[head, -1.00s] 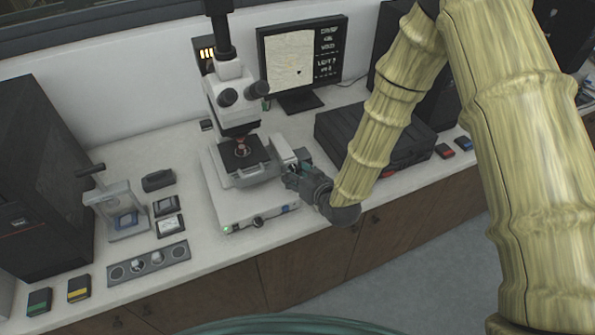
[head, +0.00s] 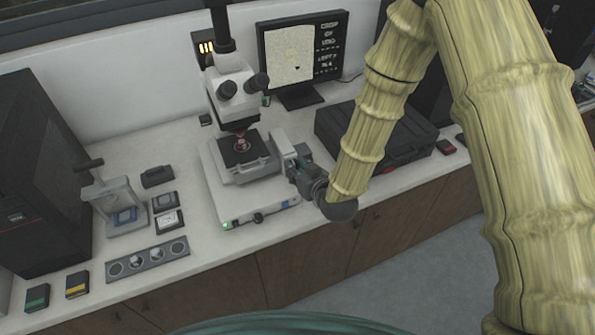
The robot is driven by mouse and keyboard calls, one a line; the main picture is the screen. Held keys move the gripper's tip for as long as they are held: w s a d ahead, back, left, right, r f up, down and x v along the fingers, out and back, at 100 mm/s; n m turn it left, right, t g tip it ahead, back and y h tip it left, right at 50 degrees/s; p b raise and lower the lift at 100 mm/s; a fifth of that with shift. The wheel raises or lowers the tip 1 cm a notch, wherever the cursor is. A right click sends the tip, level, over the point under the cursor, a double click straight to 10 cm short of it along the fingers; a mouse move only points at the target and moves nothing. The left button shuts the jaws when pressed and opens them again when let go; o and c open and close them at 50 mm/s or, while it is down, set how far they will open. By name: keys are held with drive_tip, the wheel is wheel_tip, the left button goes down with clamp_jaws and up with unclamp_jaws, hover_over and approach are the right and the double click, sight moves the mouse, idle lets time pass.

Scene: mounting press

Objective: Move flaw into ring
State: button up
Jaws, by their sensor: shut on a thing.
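The monitor (head: 302,52) shows a pale, speckled picture with one small dark spot, the flaw (head: 297,67), low in its right half. I cannot make out a ring on the screen at this size. The microscope (head: 229,85) stands left of the monitor, its stage (head: 246,160) carrying a dark plate with a small reddish, round sample (head: 241,146) under the lens. My gripper (head: 293,166) is at the right side of the stage, shut on a stage control there. The fingers mostly hide that control.
A black case (head: 375,135) lies right of my gripper, close to my arm. A small press (head: 117,208), gauges and a grey tray with round holes (head: 147,261) stand left of the microscope. The bench's front edge is just below the microscope base.

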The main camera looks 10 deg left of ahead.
drive_tip(key=o, duration=1)
drive_tip(key=shift+o, duration=0.2)
drive_tip(key=v, duration=1.2)
